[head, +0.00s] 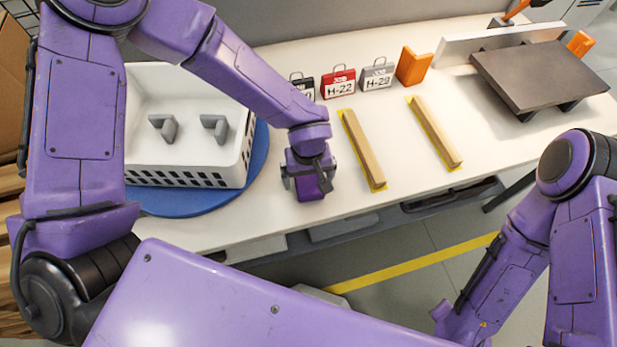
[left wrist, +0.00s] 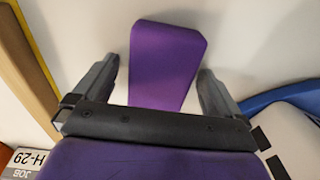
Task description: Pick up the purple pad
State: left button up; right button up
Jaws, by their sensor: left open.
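The purple pad (left wrist: 166,58) lies on the white table in the left wrist view, a tapered flat-sided block. In the head view a dark purple patch (head: 313,188) below my left gripper appears to be the pad, partly hidden by the gripper. My left gripper (head: 308,182) points down over it near the table's front edge. In the left wrist view my left gripper's two fingers (left wrist: 157,72) are apart, one on each side of the pad's near part, with gaps visible. Whether the fingers reach down to its height is unclear. My right gripper is not in view.
A white basket (head: 190,178) with two grey brackets stands on a blue round base (head: 262,150) to the left. Two wooden strips on yellow (head: 362,150) (head: 435,133) lie to the right. Job tags, including a red one (head: 338,84), and an orange block (head: 414,66) stand behind.

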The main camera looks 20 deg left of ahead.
pick_arm(q)
jog(key=shift+c, duration=0.3)
jog(key=c, duration=1)
jog(key=shift+r, duration=0.1)
